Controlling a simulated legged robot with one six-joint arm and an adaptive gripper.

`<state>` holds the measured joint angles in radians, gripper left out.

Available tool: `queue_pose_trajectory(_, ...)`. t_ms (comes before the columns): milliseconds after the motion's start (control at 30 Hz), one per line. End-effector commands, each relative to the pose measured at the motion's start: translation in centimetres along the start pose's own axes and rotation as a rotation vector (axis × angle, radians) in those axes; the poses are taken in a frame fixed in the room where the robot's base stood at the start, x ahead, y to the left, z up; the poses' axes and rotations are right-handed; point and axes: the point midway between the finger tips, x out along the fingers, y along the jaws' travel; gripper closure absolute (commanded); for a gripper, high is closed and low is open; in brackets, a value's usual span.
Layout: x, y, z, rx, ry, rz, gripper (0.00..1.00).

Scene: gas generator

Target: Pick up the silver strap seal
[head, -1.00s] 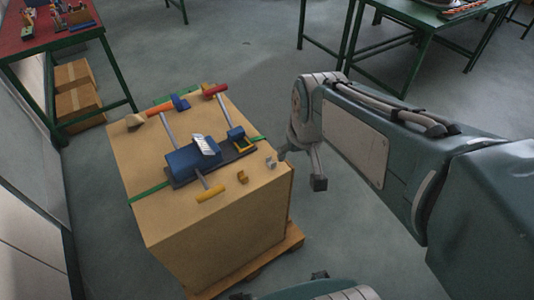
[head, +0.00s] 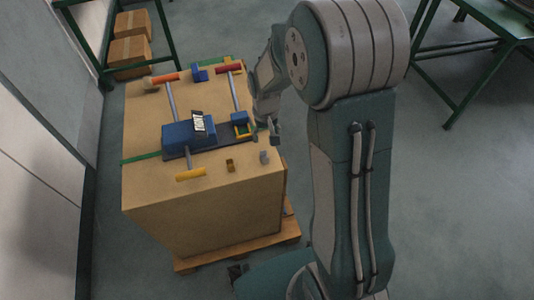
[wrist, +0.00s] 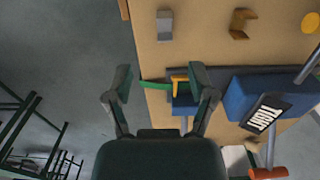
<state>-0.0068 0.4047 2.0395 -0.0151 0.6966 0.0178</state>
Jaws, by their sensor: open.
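The silver strap seal (head: 263,157) is a small grey piece on top of the cardboard box (head: 205,205), near its right edge. In the wrist view the silver strap seal (wrist: 165,25) lies at the top, left of a brass-coloured seal (wrist: 240,23). My gripper (head: 263,127) is at the box's right edge, a little beyond the silver seal in the head view. In the wrist view my gripper (wrist: 161,82) is open with nothing held. Its fingers are spread, and the silver seal shows above them, apart from both.
A green strap (head: 140,159) crosses the box. The box stands on a wooden pallet (head: 290,230). A green table frame (head: 450,70) stands at right.

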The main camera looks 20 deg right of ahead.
Motion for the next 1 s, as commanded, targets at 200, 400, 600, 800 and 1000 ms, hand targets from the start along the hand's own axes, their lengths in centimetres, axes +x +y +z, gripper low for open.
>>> queue_pose_trajectory(200, 3.6, 0.8, 0.1, 0.000, -0.004, -0.009, 0.29)
queue_pose_trajectory(400, 5.2, 1.1, 0.0, 0.001, -0.004, -0.016, 0.29)
queue_pose_trajectory(600, 8.2, 0.0, -0.2, 0.001, -0.004, -0.009, 0.29)
queue_pose_trajectory(800, 9.4, -0.2, -0.2, 0.000, 0.000, -0.007, 0.29)
queue_pose_trajectory(1000, 9.3, 0.2, -0.2, 0.001, 0.000, -0.012, 0.46)
